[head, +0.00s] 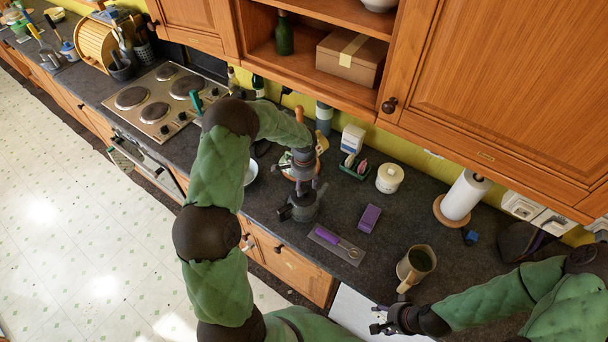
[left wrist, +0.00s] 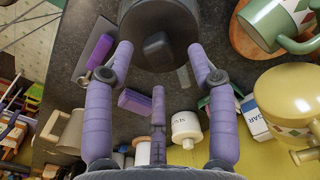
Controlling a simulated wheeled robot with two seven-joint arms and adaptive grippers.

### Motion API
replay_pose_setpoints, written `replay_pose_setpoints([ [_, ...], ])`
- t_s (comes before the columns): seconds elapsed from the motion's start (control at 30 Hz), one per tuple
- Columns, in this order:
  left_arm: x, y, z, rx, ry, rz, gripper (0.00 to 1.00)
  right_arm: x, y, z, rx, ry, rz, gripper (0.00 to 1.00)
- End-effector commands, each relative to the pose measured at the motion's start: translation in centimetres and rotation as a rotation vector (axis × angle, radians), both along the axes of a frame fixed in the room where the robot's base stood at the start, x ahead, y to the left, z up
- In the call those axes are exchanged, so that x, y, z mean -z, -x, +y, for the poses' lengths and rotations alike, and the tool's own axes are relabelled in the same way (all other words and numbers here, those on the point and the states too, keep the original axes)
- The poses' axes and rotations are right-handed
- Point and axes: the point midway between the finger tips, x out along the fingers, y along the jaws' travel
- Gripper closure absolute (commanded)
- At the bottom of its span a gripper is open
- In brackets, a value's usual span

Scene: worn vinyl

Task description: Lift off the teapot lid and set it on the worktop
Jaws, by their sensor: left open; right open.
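The dark grey teapot (head: 302,209) stands on the dark worktop (head: 335,270), below my left gripper (head: 305,182). In the left wrist view its round dark lid (left wrist: 160,18) fills the top middle, with a blocky dark knob (left wrist: 157,46) on it. My left gripper's purple fingers are spread open on either side of the knob and appear apart from it. In the head view the gripper partly hides the lid. My right gripper (head: 381,322) is open and empty near the worktop's front edge, left of and below a beige jug (head: 414,265).
A purple block (head: 369,218) and a purple-handled tool on a grey board (head: 336,244) lie right of and in front of the teapot. A white canister (head: 389,178) stands behind. Bare worktop lies between block and jug. Wall cupboards (head: 495,80) overhang the back.

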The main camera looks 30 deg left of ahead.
Motion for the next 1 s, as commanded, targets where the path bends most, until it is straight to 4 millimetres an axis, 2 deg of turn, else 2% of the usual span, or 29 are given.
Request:
replay_pose_setpoints([
  [0.1,1.7,0.1,0.0,-0.001,0.001,0.003,0.43,-0.4,0.0,0.0,0.0,0.0,0.0,0.43],
  [0.3,3.4,0.0,0.0,0.0,-0.001,0.0,0.43,-0.7,0.0,0.0,0.0,0.0,0.0,0.43],
  [0.67,3.8,0.0,0.0,-0.001,0.0,-0.001,0.43,-0.7,0.0,0.0,0.0,0.0,0.0,0.43],
  [0.73,3.8,0.0,0.0,-0.001,0.0,-0.001,0.57,-0.7,0.0,0.0,0.0,0.0,0.0,0.43],
  [0.87,3.8,0.0,0.0,0.0,0.0,-0.001,0.94,-0.7,0.0,0.0,0.0,0.0,0.0,0.43],
  [0.9,3.8,0.0,0.0,0.0,0.0,-0.001,0.98,-0.7,0.0,0.0,0.0,0.0,0.0,0.43],
  [1.0,3.8,0.0,0.0,0.0,0.0,-0.001,0.98,-0.7,0.0,0.0,0.0,0.0,0.0,0.43],
])
